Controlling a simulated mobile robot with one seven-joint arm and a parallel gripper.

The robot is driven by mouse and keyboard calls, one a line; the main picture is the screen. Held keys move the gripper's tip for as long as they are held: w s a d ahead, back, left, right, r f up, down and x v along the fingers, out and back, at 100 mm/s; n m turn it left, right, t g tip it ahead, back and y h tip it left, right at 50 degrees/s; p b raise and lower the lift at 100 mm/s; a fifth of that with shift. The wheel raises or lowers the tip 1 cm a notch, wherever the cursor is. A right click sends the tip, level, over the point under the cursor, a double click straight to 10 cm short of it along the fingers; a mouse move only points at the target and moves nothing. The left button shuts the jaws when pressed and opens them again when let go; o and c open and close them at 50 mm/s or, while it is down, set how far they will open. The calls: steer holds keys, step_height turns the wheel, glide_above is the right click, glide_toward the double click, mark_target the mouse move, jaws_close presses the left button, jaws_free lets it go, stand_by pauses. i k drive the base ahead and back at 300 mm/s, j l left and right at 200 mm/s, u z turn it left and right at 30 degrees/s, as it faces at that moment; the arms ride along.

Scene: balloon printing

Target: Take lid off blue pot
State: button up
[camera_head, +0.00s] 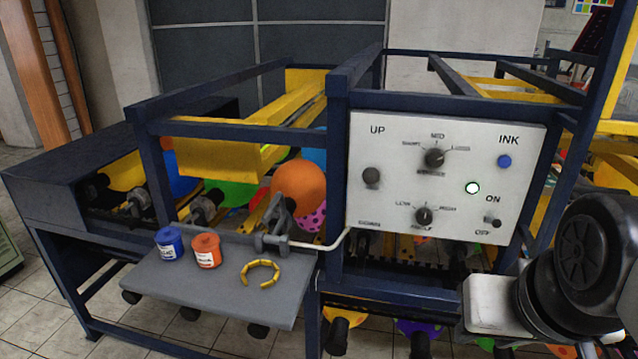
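The blue pot (169,245) stands upright at the left end of a grey shelf (228,292) on the front of the machine. It has a pale label, and its top is blue and looks covered by its lid. An orange pot (206,251) stands just to its right, also looking closed. My arm shows at the right edge, well away from the pots, with a black round joint and a white part. My gripper's fingers are not in view.
A yellow segmented ring (260,274) lies on the shelf, right of the pots. A grey clamp-like part (278,225) stands behind it. A white control panel (447,180) with knobs is between the shelf and my arm. Dark blue frame bars (337,160) rise behind the shelf.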

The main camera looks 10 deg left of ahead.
mark_target(169, 234)
steer(key=i+j, duration=0.15)
steer(key=j, duration=0.2)
steer(key=i+j+u, duration=0.15)
steer(key=j, duration=0.25)
steer(key=i+j, duration=0.2)
steer(key=j, duration=0.15)
steer(key=k+j+u, duration=0.1)
steer(key=j, duration=0.45)
steer(key=j+u, duration=0.1)
steer(key=j, duration=0.45)
steer(key=k+j, duration=0.1)
steer(key=j, duration=0.2)
steer(key=k+j, duration=0.15)
steer(key=j+u, duration=0.05)
steer(key=j, duration=0.05)
